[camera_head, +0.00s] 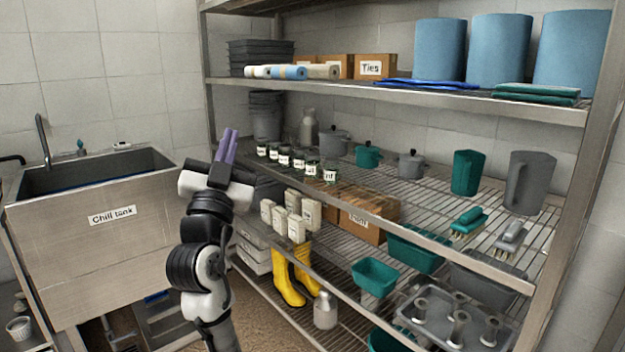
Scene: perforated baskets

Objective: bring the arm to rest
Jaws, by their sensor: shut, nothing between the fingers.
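My gripper (227,147) is at the upper end of my arm, left of the picture's middle, with its two purple fingers pointing up and side by side. The fingers are shut and nothing shows between them. My arm rises from the bottom edge, black and white, in front of the gap between the sink and the shelf rack. In the picture the gripper overlaps the left end of the rack; I cannot tell how far it is from it.
A metal sink (100,258) labelled "Chill tank" stands at the left. A metal shelf rack (400,97) fills the right, holding blue cylinders, jars, pots, jugs and brushes. A green basket (375,277) and yellow boots (289,283) are lower down. The wall above the sink is clear.

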